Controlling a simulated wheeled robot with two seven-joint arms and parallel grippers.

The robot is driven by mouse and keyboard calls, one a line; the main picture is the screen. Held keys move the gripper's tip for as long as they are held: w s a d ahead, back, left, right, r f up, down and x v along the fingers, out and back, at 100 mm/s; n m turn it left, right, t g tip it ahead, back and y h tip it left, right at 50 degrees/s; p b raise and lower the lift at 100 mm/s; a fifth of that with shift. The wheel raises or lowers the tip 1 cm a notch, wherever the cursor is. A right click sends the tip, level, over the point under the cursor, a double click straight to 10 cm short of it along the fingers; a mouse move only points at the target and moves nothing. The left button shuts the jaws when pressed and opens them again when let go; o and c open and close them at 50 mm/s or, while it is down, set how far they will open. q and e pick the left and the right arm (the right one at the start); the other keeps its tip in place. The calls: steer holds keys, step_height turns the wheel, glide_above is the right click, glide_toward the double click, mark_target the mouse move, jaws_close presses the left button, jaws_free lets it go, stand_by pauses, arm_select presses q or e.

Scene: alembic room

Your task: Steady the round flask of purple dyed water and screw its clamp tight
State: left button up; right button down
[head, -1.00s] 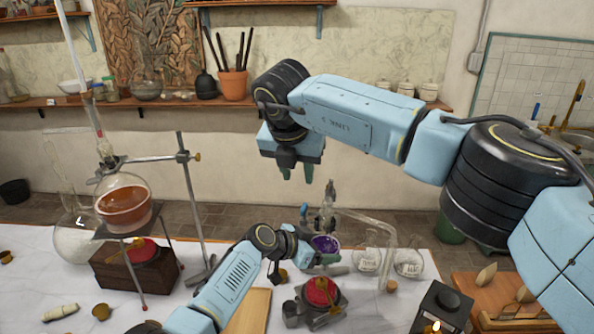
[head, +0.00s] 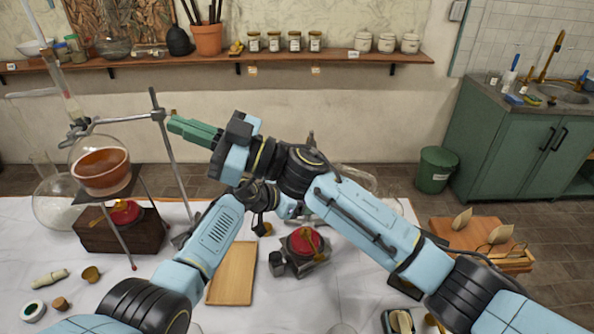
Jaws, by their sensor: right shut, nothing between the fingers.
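The round flask of purple water does not show now; my two arms cross in front of where it stood. A thin glass and metal top (head: 311,141) rises just behind my right wrist. The clamp of the purple flask cannot be made out. My right gripper (head: 182,128) is shut and empty, its green fingers pointing left. In the picture its tips lie close to the clamp knob (head: 160,115) on the left stand; I cannot tell if they touch. My left arm reaches in to the middle; its fingers are hidden behind my right arm.
A round flask of orange liquid (head: 101,171) stands on a tripod at left over a red-topped burner (head: 122,212). Another red-topped heater (head: 303,243) and a wooden board (head: 232,273) lie at mid-table. A wooden tray (head: 515,261) is at right.

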steer(key=w+d+f+m+t+h, duration=0.35)
steer(key=d+m+t, duration=0.35)
steer(key=m, duration=0.4)
steer(key=w+d+f+m+t+h, duration=0.35)
steer(key=d+m+t, duration=0.25)
steer(key=m+t, duration=0.3)
steer(key=s+d+f+m+g+h, duration=0.25)
steer(key=d+f+m+h, duration=0.35)
steer(key=d+f+m, duration=0.45)
steer(key=shift+m, duration=0.45)
steer(key=x, duration=0.7)
steer(key=a+f+x, duration=0.1)
steer(key=x, duration=0.3)
steer(key=shift+s+f, duration=0.1)
steer(key=shift+s, duration=0.1)
steer(key=shift+s+a, duration=0.2)
steer(key=shift+a, duration=0.7)
